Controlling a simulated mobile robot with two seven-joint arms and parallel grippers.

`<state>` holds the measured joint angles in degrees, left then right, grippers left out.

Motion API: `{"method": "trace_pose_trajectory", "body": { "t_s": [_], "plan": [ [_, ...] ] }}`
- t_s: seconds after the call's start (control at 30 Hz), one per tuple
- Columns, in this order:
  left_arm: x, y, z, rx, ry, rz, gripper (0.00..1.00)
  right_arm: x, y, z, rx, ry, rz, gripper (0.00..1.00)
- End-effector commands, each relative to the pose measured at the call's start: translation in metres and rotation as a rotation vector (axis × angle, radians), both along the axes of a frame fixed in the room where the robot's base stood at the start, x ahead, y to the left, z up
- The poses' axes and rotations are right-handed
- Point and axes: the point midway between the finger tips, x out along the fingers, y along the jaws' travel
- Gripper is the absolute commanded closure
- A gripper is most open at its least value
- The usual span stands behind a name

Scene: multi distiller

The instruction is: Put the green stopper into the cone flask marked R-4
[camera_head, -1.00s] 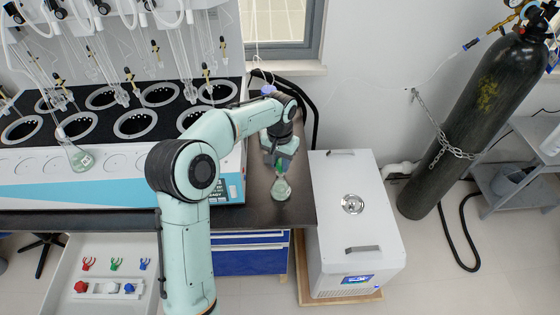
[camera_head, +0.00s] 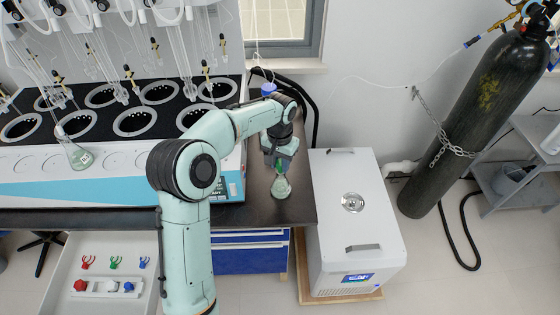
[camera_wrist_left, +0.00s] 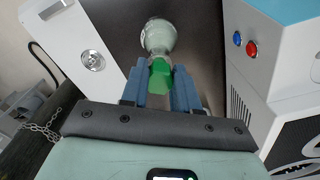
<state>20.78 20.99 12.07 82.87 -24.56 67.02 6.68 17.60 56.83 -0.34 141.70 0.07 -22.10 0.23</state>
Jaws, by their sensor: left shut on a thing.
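The green stopper (camera_wrist_left: 160,75) is between the two blue fingers of my left gripper (camera_wrist_left: 163,84), which are shut on it. In the head view the left gripper (camera_head: 281,160) holds the green stopper (camera_head: 280,168) at the mouth of a cone flask (camera_head: 281,187). The flask stands upright on the dark bench at its right end. In the left wrist view the flask (camera_wrist_left: 158,37) lies in line just beyond the stopper; I cannot tell how deep the stopper sits in the neck. No R-4 marking is readable on it. My right gripper is out of view.
The multi distiller (camera_head: 120,185) stands left of the flask, with another flask (camera_head: 80,157) at its front. A white chiller (camera_head: 352,220) is right of the bench. A tray (camera_head: 68,250) holds coloured clips and stoppers at lower left. A gas cylinder (camera_head: 470,130) leans at right.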

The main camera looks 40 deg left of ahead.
Motion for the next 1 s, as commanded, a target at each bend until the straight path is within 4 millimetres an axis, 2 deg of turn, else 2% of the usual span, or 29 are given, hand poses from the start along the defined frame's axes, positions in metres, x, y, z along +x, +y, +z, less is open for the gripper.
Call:
{"method": "trace_pose_trajectory", "body": {
  "t_s": [0.73, 0.77, 0.83, 1.0],
  "plan": [
    [0.000, 0.000, -0.016, 0.000, 0.001, 0.000, 0.98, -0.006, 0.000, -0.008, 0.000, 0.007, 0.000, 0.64],
    [0.000, 0.000, -0.015, 0.000, 0.000, 0.000, 0.64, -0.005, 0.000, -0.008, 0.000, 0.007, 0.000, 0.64],
    [0.000, 0.000, -0.015, 0.000, 0.000, 0.000, 0.41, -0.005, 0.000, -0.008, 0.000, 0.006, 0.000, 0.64],
    [0.000, 0.000, -0.015, 0.000, 0.000, 0.000, 0.41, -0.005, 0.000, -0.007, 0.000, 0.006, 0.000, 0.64]
  ]
}}
